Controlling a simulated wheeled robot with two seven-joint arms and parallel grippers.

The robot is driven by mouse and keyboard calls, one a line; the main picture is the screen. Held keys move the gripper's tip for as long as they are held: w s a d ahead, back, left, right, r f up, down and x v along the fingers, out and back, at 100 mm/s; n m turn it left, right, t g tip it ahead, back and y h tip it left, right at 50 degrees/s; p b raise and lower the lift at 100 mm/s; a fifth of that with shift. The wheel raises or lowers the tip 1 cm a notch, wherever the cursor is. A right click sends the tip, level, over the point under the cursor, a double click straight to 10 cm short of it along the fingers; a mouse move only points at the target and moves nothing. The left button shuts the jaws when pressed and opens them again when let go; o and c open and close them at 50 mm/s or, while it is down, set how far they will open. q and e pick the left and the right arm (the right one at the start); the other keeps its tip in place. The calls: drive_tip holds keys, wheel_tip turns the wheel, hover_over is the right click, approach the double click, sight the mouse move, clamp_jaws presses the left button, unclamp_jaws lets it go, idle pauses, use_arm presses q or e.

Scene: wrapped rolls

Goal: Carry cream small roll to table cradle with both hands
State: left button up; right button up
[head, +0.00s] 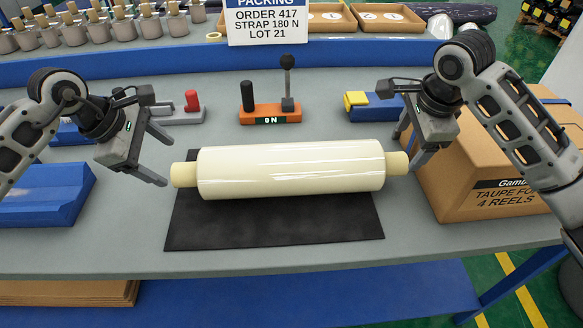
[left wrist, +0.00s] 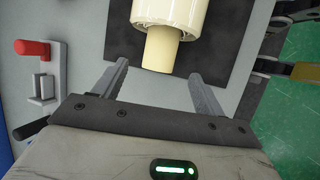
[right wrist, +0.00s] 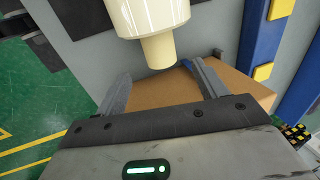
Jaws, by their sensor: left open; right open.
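The cream roll (head: 290,170) lies across a dark mat (head: 275,228) on the table, with a pale core stub sticking out at each end. My left gripper (head: 167,164) is open at the left stub; in the left wrist view the stub (left wrist: 162,50) sits just ahead of the fingertips, between their lines. My right gripper (head: 408,152) is open at the right stub; in the right wrist view that stub (right wrist: 158,50) is likewise centred just ahead of the fingers. A blue block at the left (head: 45,195) looks like the table cradle; its far left is cut off.
A cardboard box (head: 480,165) stands close beside my right gripper. An orange control box (head: 270,113) with a lever and a red-handled device (head: 185,112) stand behind the roll. Several small spools and trays line the back. Bare table lies between mat and blue block.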

sight(189, 175)
use_arm(q)
drive_tip(key=x, duration=0.9)
use_arm(e)
drive_tip(key=x, duration=0.9)
use_arm(q)
drive_tip(key=shift+r, duration=0.1)
drive_tip(key=c, duration=1.4)
use_arm(e)
drive_tip(key=shift+r, duration=0.1)
drive_tip(key=c, duration=1.4)
